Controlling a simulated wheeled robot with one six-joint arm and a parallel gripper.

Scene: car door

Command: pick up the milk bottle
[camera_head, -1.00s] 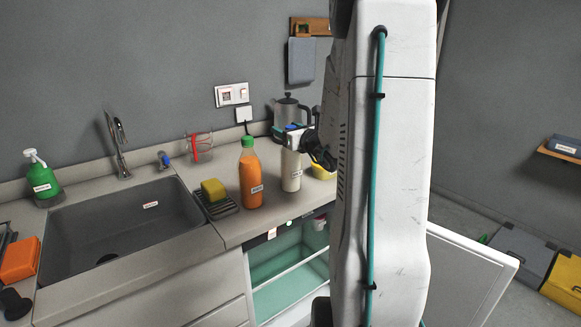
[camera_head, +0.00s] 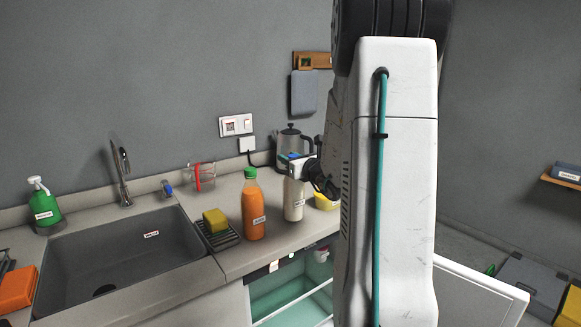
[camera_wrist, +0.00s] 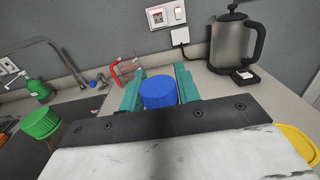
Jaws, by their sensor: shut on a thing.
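The milk bottle (camera_head: 294,201) is a white bottle with a blue cap, upright at the counter's right part in the head view. My gripper (camera_head: 292,163) is at its top, shut on it. In the wrist view the blue cap of the milk bottle (camera_wrist: 158,92) sits between the two teal fingers of my gripper (camera_wrist: 160,88). In the head view part of the bottle's right side is close to my arm. I cannot tell whether its base touches the counter.
An orange juice bottle (camera_head: 252,208) with a green cap stands just left. A kettle (camera_head: 291,146) is behind, and a yellow container (camera_head: 326,202) is to the right. A sponge (camera_head: 215,220) rests by the sink (camera_head: 120,250). An open fridge (camera_head: 290,290) is below the counter.

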